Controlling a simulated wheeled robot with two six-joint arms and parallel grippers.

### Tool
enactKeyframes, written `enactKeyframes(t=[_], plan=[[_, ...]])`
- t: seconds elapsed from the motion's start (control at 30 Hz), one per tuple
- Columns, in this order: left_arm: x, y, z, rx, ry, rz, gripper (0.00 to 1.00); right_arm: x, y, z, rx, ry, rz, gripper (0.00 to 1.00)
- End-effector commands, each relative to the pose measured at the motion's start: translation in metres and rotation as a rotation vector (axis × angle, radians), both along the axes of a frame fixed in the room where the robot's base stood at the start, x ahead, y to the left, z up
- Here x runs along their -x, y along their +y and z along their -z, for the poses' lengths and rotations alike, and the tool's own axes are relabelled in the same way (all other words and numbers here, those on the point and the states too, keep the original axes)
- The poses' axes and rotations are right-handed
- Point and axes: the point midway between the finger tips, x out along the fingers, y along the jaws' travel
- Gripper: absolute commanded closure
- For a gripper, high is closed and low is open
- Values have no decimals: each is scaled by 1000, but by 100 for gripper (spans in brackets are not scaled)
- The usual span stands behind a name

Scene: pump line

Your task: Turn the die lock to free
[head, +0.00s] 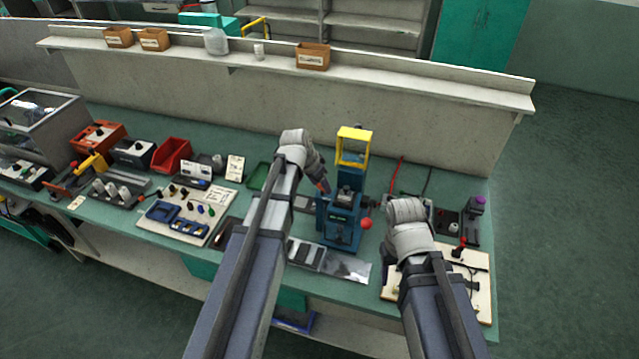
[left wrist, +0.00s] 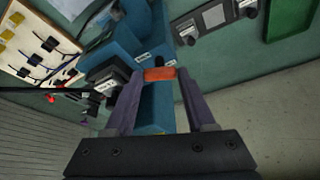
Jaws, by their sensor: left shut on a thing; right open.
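The blue bench press (head: 340,215) stands on the green bench, with a yellow guard frame (head: 354,147) on top and a red ball knob (head: 366,223) at its right. My left gripper (head: 321,180) is at the press's left side. In the left wrist view my left gripper (left wrist: 160,88) is shut on an orange handle (left wrist: 160,74), apparently the die lock, against the blue press body (left wrist: 155,110). A label beside the handle is too small to read. My right gripper (head: 392,255) is open above the bench's right part; its fingertips are mostly hidden by the hand.
A pale board (head: 465,280) lies under and right of my right arm. A dark stand with a purple top (head: 477,203) is behind it. A tool board (head: 185,212) and red bin (head: 171,154) are left.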

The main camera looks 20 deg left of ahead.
Motion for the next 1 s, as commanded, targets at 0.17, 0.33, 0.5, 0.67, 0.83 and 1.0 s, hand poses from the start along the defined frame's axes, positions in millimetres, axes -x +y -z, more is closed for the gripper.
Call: enactKeyframes(t=[0.17, 0.33, 0.5, 0.67, 0.83, 1.0], plan=[[2, -2, 0, -1, 1, -150, 100, 0, 0, 0, 0, 0, 0, 44], [2, -3, 0, 0, 1, -272, 100, 0, 0, 0, 0, 0, 0, 44], [1, -4, 0, -1, 0, -361, 100, 0, 0, 0, 0, 0, 0, 44], [1, -4, 0, 0, 1, -417, 100, 0, 0, 0, 0, 0, 0, 44], [1, -4, 0, -1, 2, -446, 100, 0, 0, 0, 0, 0, 0, 44], [1, -4, 0, 0, 2, -456, 100, 0, 0, 0, 0, 0, 0, 44]])
